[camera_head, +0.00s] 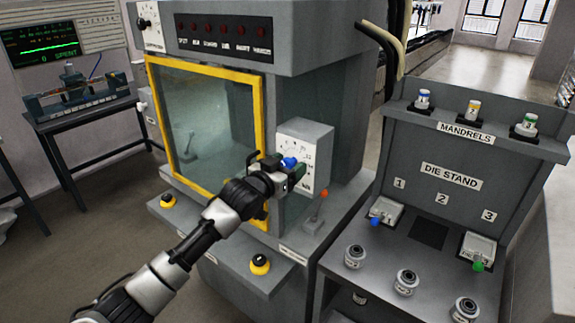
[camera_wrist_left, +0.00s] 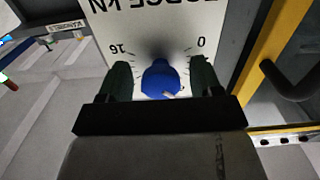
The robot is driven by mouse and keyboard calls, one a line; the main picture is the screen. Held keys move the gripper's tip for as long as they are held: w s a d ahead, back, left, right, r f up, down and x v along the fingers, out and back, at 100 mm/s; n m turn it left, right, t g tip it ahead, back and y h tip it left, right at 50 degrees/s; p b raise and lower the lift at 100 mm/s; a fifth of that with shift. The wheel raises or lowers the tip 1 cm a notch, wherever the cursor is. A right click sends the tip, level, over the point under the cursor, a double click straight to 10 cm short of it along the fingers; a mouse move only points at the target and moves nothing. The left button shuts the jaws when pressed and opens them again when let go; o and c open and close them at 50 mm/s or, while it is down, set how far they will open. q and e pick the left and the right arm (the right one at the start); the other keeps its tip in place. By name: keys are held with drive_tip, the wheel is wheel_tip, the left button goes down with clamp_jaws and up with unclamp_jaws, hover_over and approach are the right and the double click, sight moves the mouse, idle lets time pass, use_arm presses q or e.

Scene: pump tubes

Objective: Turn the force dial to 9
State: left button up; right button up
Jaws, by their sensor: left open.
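The force dial is a blue knob (camera_head: 289,161) on a white-faced grey box (camera_head: 316,138) at the right of the machine front. My left gripper (camera_head: 284,170) is at the dial. In the left wrist view the blue knob (camera_wrist_left: 160,79) sits between the two open dark fingers (camera_wrist_left: 161,84), and contact cannot be told. The dial face (camera_wrist_left: 150,28) appears upside down, with "FORCE KN", 16 on the left and 0 on the right. A small light mark shows on the knob; its reading is unclear. My right gripper is not in view.
A yellow-framed door (camera_head: 257,110) stands just left of the dial, its dark handle (camera_wrist_left: 290,80) close to my gripper. An orange-tipped lever (camera_head: 321,197) is below the box. The die stand (camera_head: 455,178) is at right.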

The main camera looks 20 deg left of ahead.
use_arm(q)
drive_tip(key=shift+c, duration=0.2)
drive_tip(key=c, duration=0.9)
drive_tip(key=shift+m, duration=0.4)
drive_tip(key=m, duration=0.4)
drive_tip(key=shift+a+m, duration=0.1)
drive_tip(key=shift+m, duration=0.2)
drive_tip(key=m+p, duration=0.1)
drive_tip(key=m, duration=0.5)
